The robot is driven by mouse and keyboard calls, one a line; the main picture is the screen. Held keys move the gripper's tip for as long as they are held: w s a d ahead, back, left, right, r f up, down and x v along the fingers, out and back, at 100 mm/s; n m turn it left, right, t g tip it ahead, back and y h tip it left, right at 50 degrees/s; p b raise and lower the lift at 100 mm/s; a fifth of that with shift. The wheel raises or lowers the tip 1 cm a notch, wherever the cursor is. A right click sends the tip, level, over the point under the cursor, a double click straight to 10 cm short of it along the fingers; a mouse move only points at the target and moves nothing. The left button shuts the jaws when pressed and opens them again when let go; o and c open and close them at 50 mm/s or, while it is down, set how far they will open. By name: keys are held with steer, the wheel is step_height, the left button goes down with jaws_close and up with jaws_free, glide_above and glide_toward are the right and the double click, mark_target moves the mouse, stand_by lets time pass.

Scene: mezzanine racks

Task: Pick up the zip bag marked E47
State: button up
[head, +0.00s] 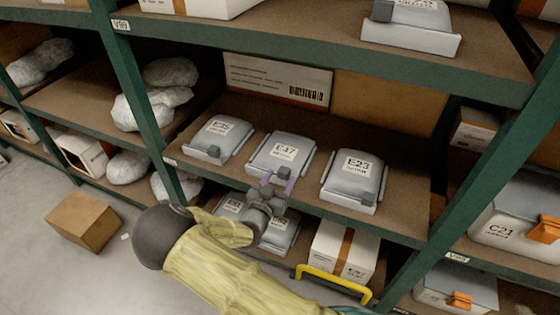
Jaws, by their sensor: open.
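The grey zip bag marked E47 (284,153) lies on the middle shelf (240,182), between two similar grey bags. My gripper (278,181) is open in front of the E47 bag, at its lower edge in the picture. Its fingers overlap the bag's front edge in this view. I cannot tell whether they touch it. My arm reaches up from the bottom of the picture and hides part of the lower shelf.
The bag marked E23 (354,179) lies to the right and another grey bag (220,138) to the left, with narrow gaps. Green rack posts (143,110) stand on both sides. A yellow handle (335,282) is below right. A cardboard box (83,221) sits on the floor.

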mark_target(282, 176)
steer(key=x, duration=0.3)
steer(key=shift+w+d+f, duration=0.1)
steer(key=shift+w+f, duration=0.05)
steer(key=shift+w, duration=0.15)
jaws_close()
